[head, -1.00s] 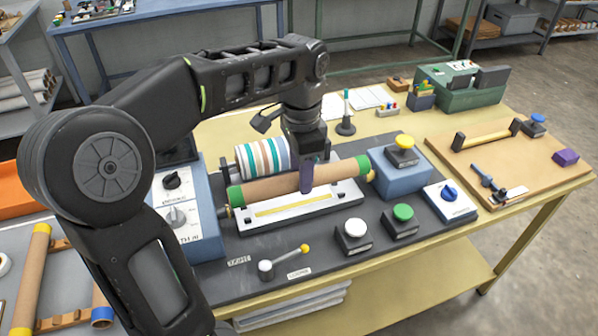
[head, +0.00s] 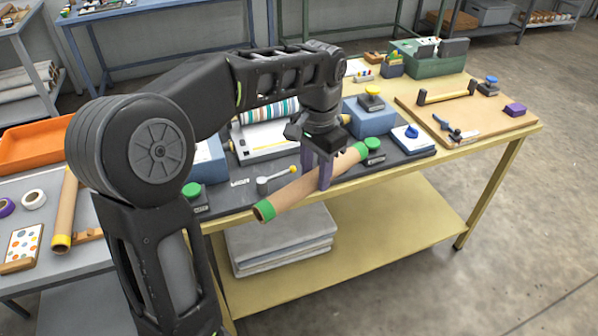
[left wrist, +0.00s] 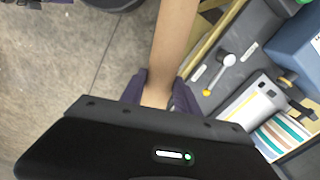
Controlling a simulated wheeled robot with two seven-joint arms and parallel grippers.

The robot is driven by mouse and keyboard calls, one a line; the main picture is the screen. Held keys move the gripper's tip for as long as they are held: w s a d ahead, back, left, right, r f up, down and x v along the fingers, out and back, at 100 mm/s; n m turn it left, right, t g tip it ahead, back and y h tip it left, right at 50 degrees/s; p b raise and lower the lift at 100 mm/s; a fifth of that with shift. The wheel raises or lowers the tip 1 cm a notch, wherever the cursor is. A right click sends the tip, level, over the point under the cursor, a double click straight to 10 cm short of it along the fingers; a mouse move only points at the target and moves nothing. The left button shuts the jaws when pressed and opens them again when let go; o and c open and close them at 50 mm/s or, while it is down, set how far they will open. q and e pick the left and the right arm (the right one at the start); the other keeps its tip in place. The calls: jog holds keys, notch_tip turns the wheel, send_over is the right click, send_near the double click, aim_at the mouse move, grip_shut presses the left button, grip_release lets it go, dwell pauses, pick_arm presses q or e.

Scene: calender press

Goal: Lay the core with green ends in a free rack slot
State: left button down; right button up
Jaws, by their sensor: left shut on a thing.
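The core with green ends (head: 294,193) is a brown tube with a green band at each end. My left gripper (head: 325,184) is shut around its middle and holds it tilted over the front edge of the yellow table. In the left wrist view the brown core (left wrist: 174,45) runs up between the purple fingers (left wrist: 155,92); its green ends are not seen there. On the left, a core with a yellow end (head: 67,205) lies on a wooden rack (head: 88,234) on the grey table. The rest of the rack is hidden behind my left arm. My right gripper is not in view.
The press (head: 262,139) with a striped roll stands behind the held core. A lever with a yellow knob (head: 277,178) and green buttons (head: 192,190) are close by. An orange tray (head: 35,146) and tape rolls (head: 34,199) lie at the left. Open floor is in front.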

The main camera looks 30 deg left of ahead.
pick_arm(q)
jog(key=w+d+f+n, duration=0.3)
jog(key=w+d+f, duration=0.2)
jog(key=d+f, duration=0.4)
jog(key=shift+w+d+f, duration=0.3)
jog(key=shift+d+f, duration=0.1)
jog(key=shift+f, duration=0.55)
